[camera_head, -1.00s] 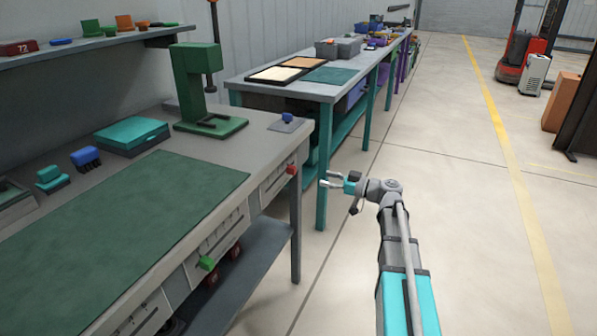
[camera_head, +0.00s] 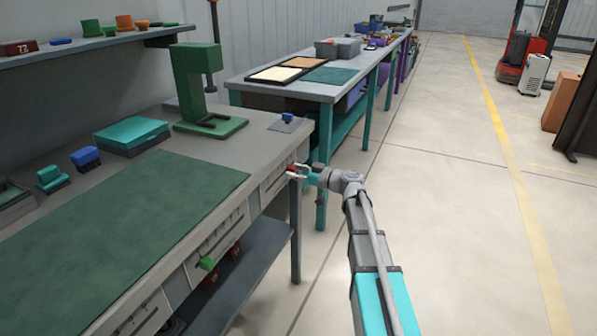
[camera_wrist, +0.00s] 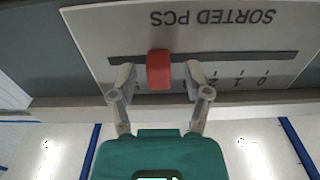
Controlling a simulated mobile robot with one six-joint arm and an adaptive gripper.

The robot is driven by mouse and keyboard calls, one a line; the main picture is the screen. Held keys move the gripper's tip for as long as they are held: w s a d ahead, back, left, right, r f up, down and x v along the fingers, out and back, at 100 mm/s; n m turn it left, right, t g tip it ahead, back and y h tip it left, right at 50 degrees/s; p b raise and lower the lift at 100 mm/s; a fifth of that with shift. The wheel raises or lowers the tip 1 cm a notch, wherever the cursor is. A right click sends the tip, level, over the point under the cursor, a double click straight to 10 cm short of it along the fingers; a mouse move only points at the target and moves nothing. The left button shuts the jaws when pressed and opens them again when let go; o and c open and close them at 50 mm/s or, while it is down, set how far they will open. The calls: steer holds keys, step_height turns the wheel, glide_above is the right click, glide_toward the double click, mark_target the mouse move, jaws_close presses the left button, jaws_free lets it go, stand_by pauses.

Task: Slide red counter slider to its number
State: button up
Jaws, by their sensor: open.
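The red counter slider (camera_wrist: 159,70) sits in a dark horizontal slot on a pale panel (camera_wrist: 100,28) marked "SORTED PCS", upside down in the wrist view. The digits 0, 1 and 2 show right of the slider; marks further left are hidden by the slider and a finger. In the head view the slider (camera_head: 291,168) is at the bench's front face, near its right end. My gripper (camera_wrist: 159,78) is open, one finger on each side of the slider, with small gaps. In the head view my gripper (camera_head: 298,171) reaches the bench front from the right.
A green slider (camera_head: 207,263) sticks out of another front panel to the left. The bench top holds a green mat (camera_head: 130,205), a green press (camera_head: 205,100) and a teal box (camera_head: 132,132). A lower shelf (camera_head: 255,262) lies beneath. Open floor is to the right.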

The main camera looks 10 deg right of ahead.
mark_target(267, 190)
jaws_close()
steer(key=s+a, duration=0.2)
steer(key=s, duration=0.1)
steer(key=s+a, duration=0.5)
steer(key=s, duration=0.2)
steer(key=shift+a, duration=0.2)
steer(key=shift+s, duration=0.1)
jaws_free()
stand_by(0.3)
steer(key=shift+d, duration=0.1)
steer(key=v, duration=1.2)
